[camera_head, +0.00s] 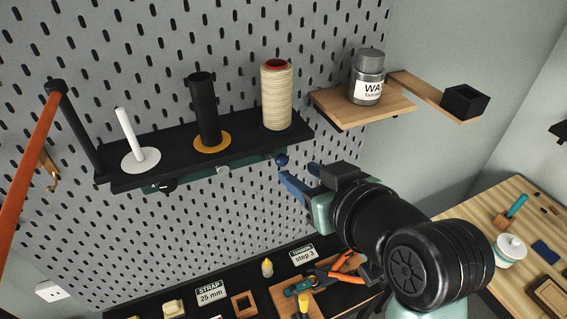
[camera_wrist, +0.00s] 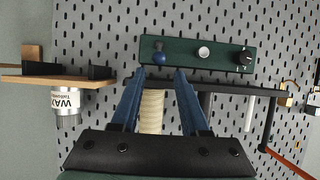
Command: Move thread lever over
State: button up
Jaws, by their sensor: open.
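A dark green control panel (camera_wrist: 225,52) is mounted under the black shelf; it also shows in the head view (camera_head: 195,179). The lever with a blue ball end (camera_wrist: 159,58) is at one end of the panel, below the thread spool (camera_head: 277,97) in the head view, where the blue ball (camera_head: 281,160) also shows. My gripper (camera_head: 297,178) has blue fingers and is open and empty, just right of and below the ball. In the wrist view my gripper (camera_wrist: 159,75) has the ball just beyond and between its fingertips. I see no contact.
The panel also has a pale round button (camera_wrist: 204,53) and a black knob (camera_wrist: 245,58). The black shelf (camera_head: 240,140) with white and black posts is close above. A wooden shelf (camera_head: 345,112) holds a wax tin (camera_head: 367,78). The workbench below holds pliers and labels.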

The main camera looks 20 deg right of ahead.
aim_at(284, 161)
jog(key=b+x, duration=0.2)
jog(key=x, duration=0.5)
jog(key=shift+w+f, duration=0.15)
jog(key=shift+w, duration=0.2)
jog(key=shift+c, duration=0.6)
grip_shut()
jog(key=shift+s+f+b, duration=0.25)
jog(key=shift+f+b, duration=0.2)
jog(key=shift+f, duration=0.05)
jog(key=shift+s+f+b, duration=0.25)
jog(key=shift+f+b, duration=0.2)
jog(key=shift+f, duration=0.15)
jog(key=shift+s+f+b, duration=0.15)
jog(key=shift+f+b, duration=0.65)
jog(key=shift+f, duration=0.25)
